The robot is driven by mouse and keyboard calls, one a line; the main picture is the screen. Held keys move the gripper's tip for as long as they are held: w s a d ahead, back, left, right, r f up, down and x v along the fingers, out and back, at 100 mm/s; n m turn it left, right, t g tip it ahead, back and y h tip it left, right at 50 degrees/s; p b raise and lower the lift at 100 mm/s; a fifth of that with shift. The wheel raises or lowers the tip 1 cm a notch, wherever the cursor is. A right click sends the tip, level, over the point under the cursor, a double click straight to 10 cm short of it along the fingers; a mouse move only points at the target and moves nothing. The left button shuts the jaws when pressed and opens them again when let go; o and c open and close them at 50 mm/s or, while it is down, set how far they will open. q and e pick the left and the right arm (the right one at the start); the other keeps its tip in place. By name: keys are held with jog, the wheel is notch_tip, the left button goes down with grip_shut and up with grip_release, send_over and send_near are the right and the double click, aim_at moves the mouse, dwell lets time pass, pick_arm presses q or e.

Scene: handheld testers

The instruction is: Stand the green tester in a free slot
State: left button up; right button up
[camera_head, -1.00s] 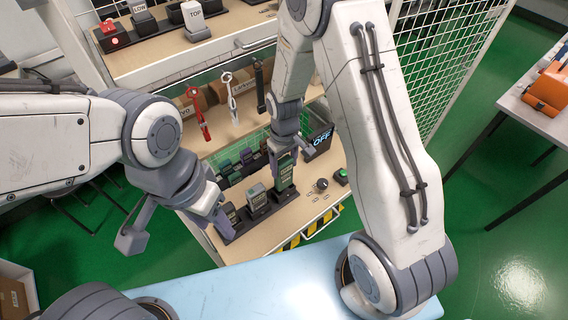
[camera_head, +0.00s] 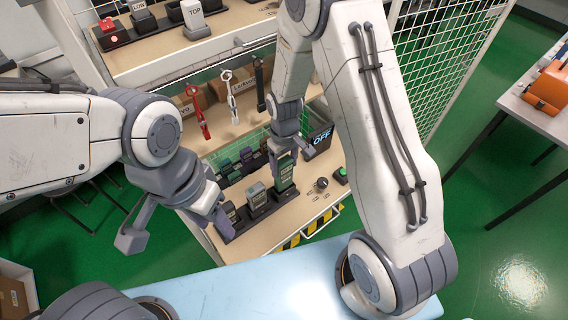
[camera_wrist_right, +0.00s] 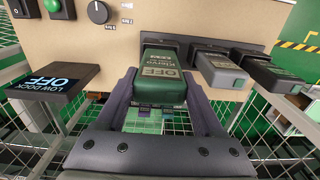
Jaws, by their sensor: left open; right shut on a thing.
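The green tester (camera_head: 284,176) stands upright at the right end of a dark slotted rack (camera_head: 262,209) on the lower bench. It also shows in the right wrist view (camera_wrist_right: 160,90), its label reading OFF. My right gripper (camera_wrist_right: 160,104) is shut on it, one finger on each side. Its lower end is at the rack; I cannot tell whether it is fully seated. A grey tester (camera_head: 257,196) and a darker tester (camera_head: 229,212) stand in the rack to its left. My left gripper (camera_head: 176,230) is open and empty, left of the rack.
More testers (camera_head: 238,163) stand in a row behind the rack. A LOW DOCK sign reading OFF (camera_wrist_right: 53,82), a knob (camera_head: 321,184) and a green button (camera_head: 341,175) are close on the right. Red, white and black tools (camera_head: 232,98) hang above.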

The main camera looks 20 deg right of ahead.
aim_at(284, 174)
jog(key=shift+f+b, duration=1.55)
jog(key=shift+f, duration=0.75)
jog(key=o, duration=1.5)
notch_tip(284, 174, up, 11)
jog(key=shift+f, duration=0.2)
jog(key=s+a+r+n, duration=0.1)
jog(key=s+a+r, duration=0.1)
jog(key=s, duration=0.5)
jog(key=s+a+r+n, duration=0.1)
jog(key=s+a+r, duration=0.2)
jog(key=s+r, duration=0.2)
jog(key=s+a+r+y, duration=0.1)
jog(key=s+a+r, duration=0.2)
jog(key=s, duration=0.7)
jog(key=shift+s+a+r+n, duration=0.25)
jog(key=shift+r+n, duration=0.15)
jog(key=shift+r, duration=0.2)
